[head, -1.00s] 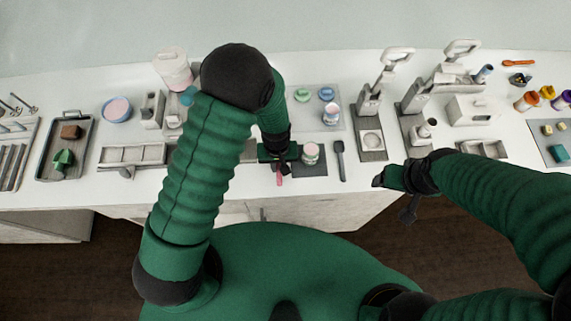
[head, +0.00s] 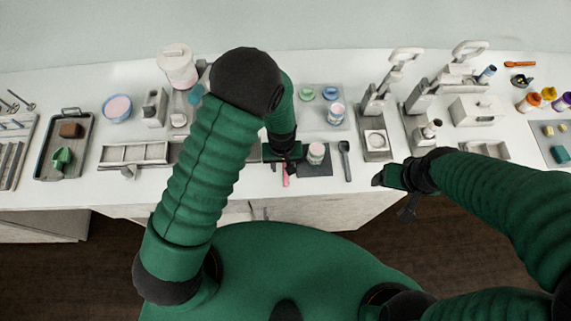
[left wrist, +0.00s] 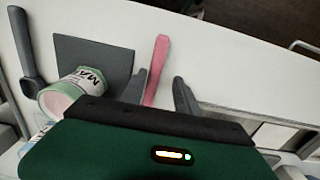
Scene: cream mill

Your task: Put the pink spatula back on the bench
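The pink spatula (head: 285,176) lies near the front edge of the white bench (head: 222,186), left of a dark grey mat. In the left wrist view the pink spatula (left wrist: 160,58) shows as a narrow pink strip on the bench. My left gripper (head: 285,164) is just above it. In the wrist view its two dark fingers (left wrist: 163,88) stand apart on either side of the spatula, with a gap clearest on the right. The spatula's lower end is hidden behind the gripper body. My right gripper (head: 405,205) hangs in front of the bench edge; its fingers are unclear.
A pink-topped labelled jar (head: 316,153) stands on the dark mat (head: 316,170), close to the left gripper. A dark grey spoon (head: 346,160) lies right of the mat. A grey sectioned tray (head: 134,153) is at left. Bare bench lies along the front edge.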

